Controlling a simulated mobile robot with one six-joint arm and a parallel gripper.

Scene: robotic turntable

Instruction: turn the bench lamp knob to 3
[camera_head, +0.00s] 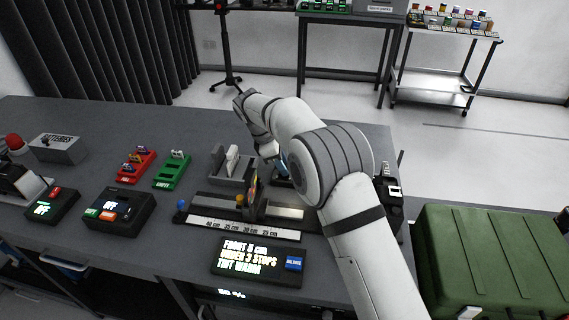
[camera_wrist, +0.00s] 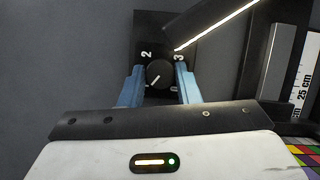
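The bench lamp knob (camera_wrist: 158,76) is a round black dial on a dark plate in the wrist view, with white figures 2 and 3 printed above it. A short white mark on the knob slants to the lower left, away from both figures. My gripper (camera_wrist: 160,70) has its blue fingers on both sides of the knob, with a small gap on each side, so it looks open. In the camera_head view my gripper (camera_head: 283,167) points down at the bench, mostly behind my arm. The knob is hidden there.
A dark bar with a bright strip (camera_wrist: 217,25) lies close beside the 3. A ruler (camera_head: 243,228) and a text display (camera_head: 257,262) are in front. A grey holder (camera_head: 230,178) stands left of my gripper; a green case (camera_head: 490,260) is at the right.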

